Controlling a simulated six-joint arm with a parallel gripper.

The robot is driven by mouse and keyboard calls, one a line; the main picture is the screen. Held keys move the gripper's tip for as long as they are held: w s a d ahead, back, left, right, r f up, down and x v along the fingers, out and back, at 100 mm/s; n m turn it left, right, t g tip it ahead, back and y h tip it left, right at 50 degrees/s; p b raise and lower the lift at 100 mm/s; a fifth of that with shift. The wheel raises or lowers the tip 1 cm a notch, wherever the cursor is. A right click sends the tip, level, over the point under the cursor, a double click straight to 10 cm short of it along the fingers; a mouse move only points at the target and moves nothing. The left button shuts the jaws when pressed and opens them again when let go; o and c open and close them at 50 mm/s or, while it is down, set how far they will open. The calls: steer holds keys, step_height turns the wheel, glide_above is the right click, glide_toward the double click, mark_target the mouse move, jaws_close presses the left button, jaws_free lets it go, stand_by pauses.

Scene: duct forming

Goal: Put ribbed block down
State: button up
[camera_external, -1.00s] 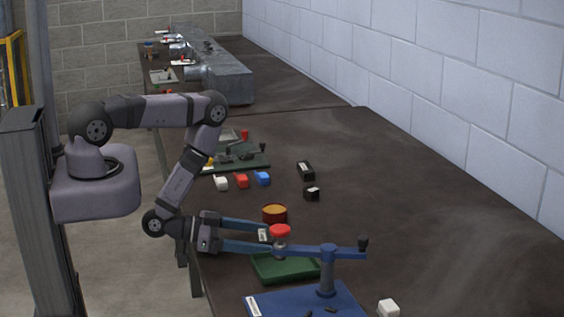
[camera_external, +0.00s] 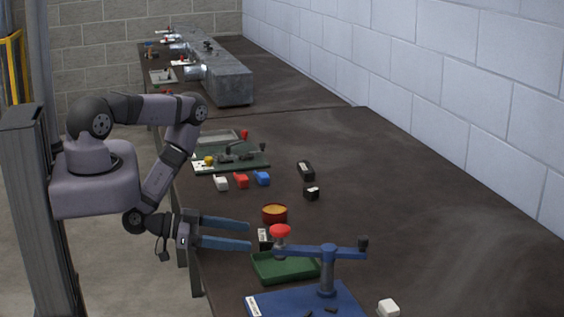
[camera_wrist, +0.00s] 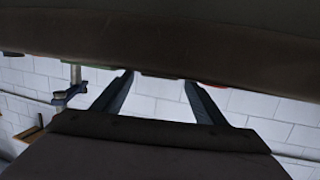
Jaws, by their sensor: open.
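My gripper (camera_external: 249,235) is open, its two long blue fingers spread and pointing right over the table's near-left edge. Nothing shows between them. A small dark block with a white striped face (camera_external: 264,239) stands just beyond the fingertips, apart from them; it may be the ribbed block, but its ribs are too small to make out. It stands close to the back edge of the green tray (camera_external: 272,276); the red knob partly covers its right side. In the wrist view my open gripper (camera_wrist: 160,77) has empty space between its fingers; no block can be made out there.
An orange-topped round pot (camera_external: 274,213) is behind the block. White, red (camera_external: 241,181) and blue cubes and two black blocks lie farther back.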

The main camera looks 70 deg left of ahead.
mark_target(261, 235)
steer(key=shift+d, duration=0.1)
stand_by(0.3)
steer(key=w+d+r+m, duration=0.1)
steer(key=w+d+r+m+h+p, duration=0.1)
steer(key=r, duration=0.1)
steer(key=w+d+r+h+p, duration=0.1)
steer(key=r, duration=0.1)
steer(key=shift+d+r+m, duration=0.2)
steer(key=shift+d+m, duration=0.05)
steer(key=shift+m, duration=0.15)
steer(key=a+f+n+g+y, duration=0.2)
steer(key=a+f, duration=0.1)
steer(key=shift+s+f, duration=0.25)
steer(key=shift+s, duration=0.15)
steer(key=shift+s+a+f+n, duration=0.1)
steer(key=shift+a+f+n, duration=0.1)
steer(key=shift+f+n, duration=0.2)
steer(key=shift+d, duration=0.1)
steer(key=shift+b+x, duration=0.65)
steer(key=shift+x, duration=1.85)
steer(key=c, duration=1.3)
